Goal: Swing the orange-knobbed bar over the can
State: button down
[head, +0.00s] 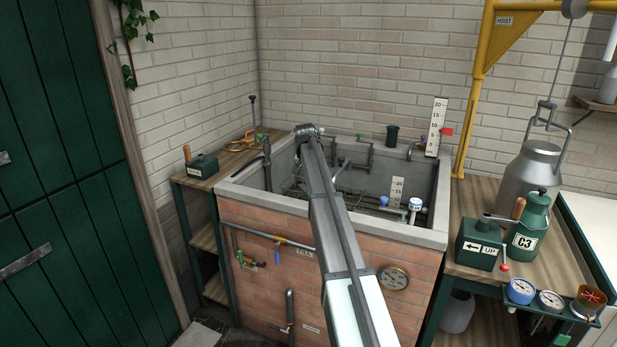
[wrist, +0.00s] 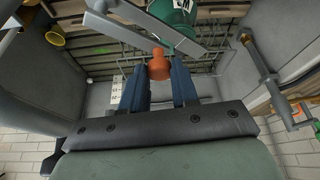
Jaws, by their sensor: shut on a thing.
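In the wrist view, the orange knob (wrist: 159,66) is between the two blue fingers of my gripper (wrist: 160,88), which is shut on it. A flat grey bar (wrist: 128,34) runs by the knob across the top of the view. A green can (wrist: 172,14) with a white label shows just beyond the bar, cut off by the top edge. Whether the bar lies over the can or beside it, I cannot tell. In the head view my arm reaches into the tank and hides the knob, the can and my fingertips.
The brick tank's pale rim (head: 395,234) surrounds the work. A wire rack (wrist: 228,50) lies inside, with a crank rod (wrist: 262,62) at right and a yellow cup (wrist: 55,36) at left. A C3 can (head: 528,228) and a large churn (head: 530,175) stand on the right bench.

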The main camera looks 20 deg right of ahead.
jog(key=shift+w+d+m+h, duration=0.1)
jog(key=shift+d+m+h, duration=0.2)
jog(key=shift+d+m, duration=0.5)
jog(key=shift+a+m, duration=0.1)
jog(key=shift+m, duration=0.2)
jog(key=c, duration=0.9)
grip_release()
jog(key=v, duration=1.3)
jog(key=shift+a+r, duration=0.2)
jog(key=shift+r, duration=0.2)
jog(key=shift+g, duration=0.3)
